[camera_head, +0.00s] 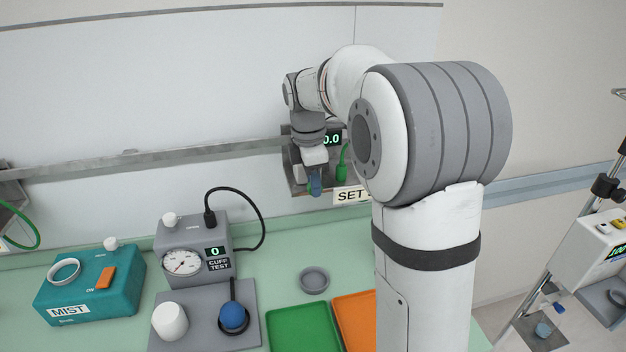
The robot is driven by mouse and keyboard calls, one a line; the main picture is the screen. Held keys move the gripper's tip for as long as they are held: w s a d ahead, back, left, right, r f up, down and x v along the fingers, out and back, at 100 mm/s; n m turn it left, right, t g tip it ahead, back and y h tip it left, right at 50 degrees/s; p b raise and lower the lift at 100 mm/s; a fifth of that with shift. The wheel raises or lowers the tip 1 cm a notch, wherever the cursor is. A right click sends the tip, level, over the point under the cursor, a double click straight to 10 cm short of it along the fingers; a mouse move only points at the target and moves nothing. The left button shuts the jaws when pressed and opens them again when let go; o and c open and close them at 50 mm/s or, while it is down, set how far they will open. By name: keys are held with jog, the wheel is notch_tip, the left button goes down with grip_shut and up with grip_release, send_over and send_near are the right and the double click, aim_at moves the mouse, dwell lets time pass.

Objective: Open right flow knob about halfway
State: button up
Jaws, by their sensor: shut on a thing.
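A wall-mounted flow unit (297,181) hangs on the rail behind my arm. Its green display (332,139) ends in "0.0"; my arm hides part of it. My gripper (315,184) is at the front of this unit, pointing down, with blue-grey fingertips close together. It is shut on the right flow knob, which the fingers hide almost wholly, so its turn angle cannot be read. A green fitting with a green tube (342,168) stands just right of the gripper. A "SET" label (349,196) shows below, partly covered by my arm.
Another wall unit with a green tube (22,232) is cut off at the left edge. On the counter are a teal MIST box (88,290), a cuff tester (193,236), a grey bowl (314,281), a green tray (303,328) and an orange tray (356,318). Equipment stands at right.

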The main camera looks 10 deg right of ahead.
aim_at(307, 192)
jog(key=h, duration=0.2)
jog(key=h+p, duration=0.1)
jog(key=h, duration=0.1)
jog(key=shift+s+a+f, duration=0.15)
jog(key=shift+a+f, duration=0.05)
jog(key=shift+a, duration=0.2)
jog(key=h, duration=0.2)
jog(key=h+p, duration=0.1)
jog(key=h, duration=0.2)
jog(key=shift+a+f+h, duration=0.3)
jog(key=shift+f, duration=0.05)
jog(key=h, duration=0.2)
jog(key=h+p, duration=0.1)
jog(key=h, duration=0.1)
jog(key=shift+a+f+h, duration=0.15)
jog(key=shift+f+h, duration=0.15)
jog(key=shift+f, duration=0.1)
jog(key=shift+f+h+p, duration=0.2)
jog(key=shift+h, duration=0.9)
jog(key=shift+f+h+p, duration=0.15)
jog(key=shift+f+h, duration=0.05)
jog(key=shift+h, duration=0.9)
jog(key=o, duration=0.9)
jog(key=shift+r, duration=0.15)
jog(key=shift+c, duration=0.2)
